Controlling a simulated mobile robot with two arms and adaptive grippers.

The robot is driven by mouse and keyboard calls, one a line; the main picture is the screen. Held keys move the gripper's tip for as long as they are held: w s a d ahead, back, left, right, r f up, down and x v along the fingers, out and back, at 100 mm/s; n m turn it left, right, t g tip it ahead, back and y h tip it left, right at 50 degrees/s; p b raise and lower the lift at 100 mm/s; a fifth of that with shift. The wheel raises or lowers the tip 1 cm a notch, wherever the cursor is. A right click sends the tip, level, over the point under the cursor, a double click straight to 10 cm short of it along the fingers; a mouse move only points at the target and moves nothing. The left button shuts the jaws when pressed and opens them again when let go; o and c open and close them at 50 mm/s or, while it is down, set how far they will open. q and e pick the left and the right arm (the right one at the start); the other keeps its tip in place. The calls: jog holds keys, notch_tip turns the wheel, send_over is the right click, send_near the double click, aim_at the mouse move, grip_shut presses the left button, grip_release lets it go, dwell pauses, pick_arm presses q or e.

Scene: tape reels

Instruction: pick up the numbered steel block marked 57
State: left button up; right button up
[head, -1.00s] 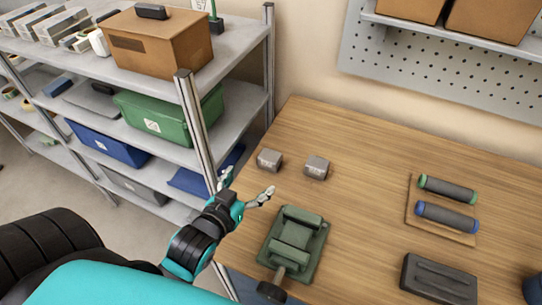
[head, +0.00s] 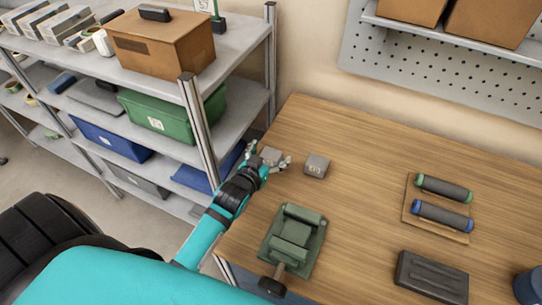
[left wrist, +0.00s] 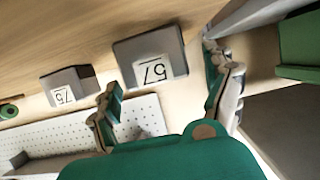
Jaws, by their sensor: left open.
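The steel block marked 57 (left wrist: 140,48) is a grey block with a white label in the left wrist view, ahead of my left gripper's fingers. In the head view it is the left grey block (head: 271,155), partly hidden by my gripper. My left gripper (head: 268,163) is open and empty, close to this block on its near side. In the left wrist view my left gripper (left wrist: 163,88) has its fingers spread, with the block beyond the gap. A similar block marked 75 (left wrist: 66,86) sits beside it; it is the right block (head: 317,166) in the head view.
A green fixture (head: 295,240) stands at the table's near left. A board with two rollers (head: 440,225) and a dark block (head: 432,277) lie to the right. A metal shelf (head: 190,120) with bins borders the table's left edge. The wooden table's (head: 365,185) middle is clear.

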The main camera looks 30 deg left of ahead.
pick_arm(q)
jog(key=c, duration=1.5)
jog(key=shift+r, duration=0.1)
jog(key=shift+c, duration=0.3)
